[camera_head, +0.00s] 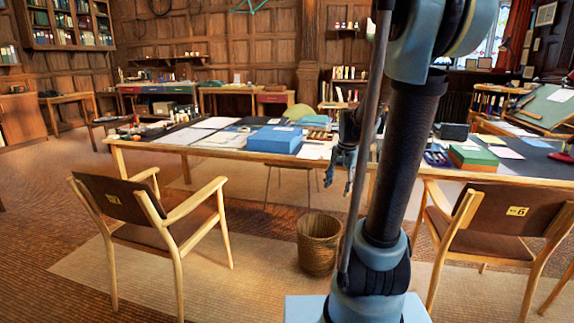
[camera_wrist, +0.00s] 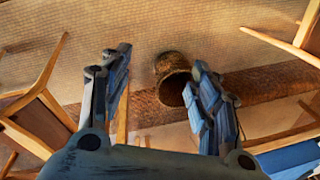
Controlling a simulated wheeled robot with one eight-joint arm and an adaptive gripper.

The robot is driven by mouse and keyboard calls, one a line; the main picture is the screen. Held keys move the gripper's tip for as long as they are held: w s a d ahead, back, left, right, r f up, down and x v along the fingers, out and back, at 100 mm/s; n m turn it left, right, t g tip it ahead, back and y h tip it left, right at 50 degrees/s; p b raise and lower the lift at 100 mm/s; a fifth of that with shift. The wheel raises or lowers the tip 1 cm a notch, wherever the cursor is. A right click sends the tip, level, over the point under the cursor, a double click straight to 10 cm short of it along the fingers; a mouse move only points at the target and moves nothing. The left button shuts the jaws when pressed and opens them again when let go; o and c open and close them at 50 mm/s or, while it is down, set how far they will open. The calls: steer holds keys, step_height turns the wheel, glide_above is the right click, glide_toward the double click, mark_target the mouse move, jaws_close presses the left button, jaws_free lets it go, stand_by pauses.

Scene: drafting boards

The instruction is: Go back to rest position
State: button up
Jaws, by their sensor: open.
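My gripper (camera_wrist: 160,95) is open in the wrist view, with its two blue fingers wide apart and nothing between them but floor and part of a basket. In the head view my gripper (camera_head: 340,168) hangs in front of the long table's near edge, partly hidden behind my arm. A woven wastebasket (camera_head: 318,245) stands on the rug below it. The basket (camera_wrist: 172,70) also shows in the wrist view, close to the right finger in the picture and partly covered by it.
A chair (camera_head: 140,225) stands at left and another chair (camera_head: 500,230) at right. The long table (camera_head: 190,152) carries a blue box (camera_head: 274,139), papers and small items. A green-topped box (camera_head: 473,157) lies at right. Open floor (camera_head: 45,225) shows at left.

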steer(key=s+f+n, duration=0.3)
steer(key=s, duration=0.8)
steer(key=s+f+n+h, duration=0.1)
steer(key=s+f+n, duration=0.2)
steer(key=s, duration=0.9)
steer(key=shift+n, duration=0.8)
steer(key=shift+w+d, duration=0.1)
steer(key=shift+w+f, duration=0.15)
steer(key=shift+w, duration=0.25)
